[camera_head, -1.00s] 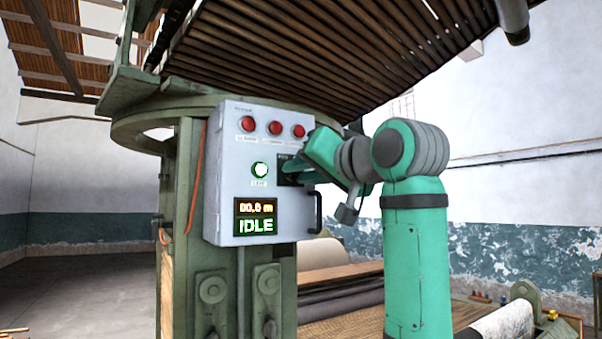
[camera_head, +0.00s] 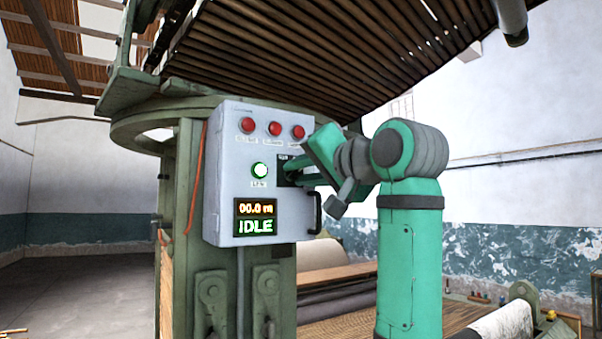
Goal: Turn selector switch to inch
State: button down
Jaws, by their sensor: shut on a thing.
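The grey control box (camera_head: 222,190) is fixed to the green machine post. A dark plate (camera_head: 283,170) shows on the right of its face, and the selector switch there is hidden by my gripper. My gripper (camera_head: 290,174) reaches in from the right and is shut on the switch at this plate. Its fingertips are small and partly hidden, so the switch's position cannot be read. A display (camera_head: 255,217) on the box reads "00.0 m" and "IDLE".
A black handle (camera_head: 316,213) sticks out at the box's right edge. Slatted wood hangs above; fabric rolls (camera_head: 330,298) lie below.

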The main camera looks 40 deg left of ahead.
jog(key=c, duration=1.8)
grip_release()
jog(key=v, duration=1)
jog(key=shift+s+d, duration=0.2)
jog(key=shift+d, duration=0.15)
jog(key=shift+a+f, duration=0.1)
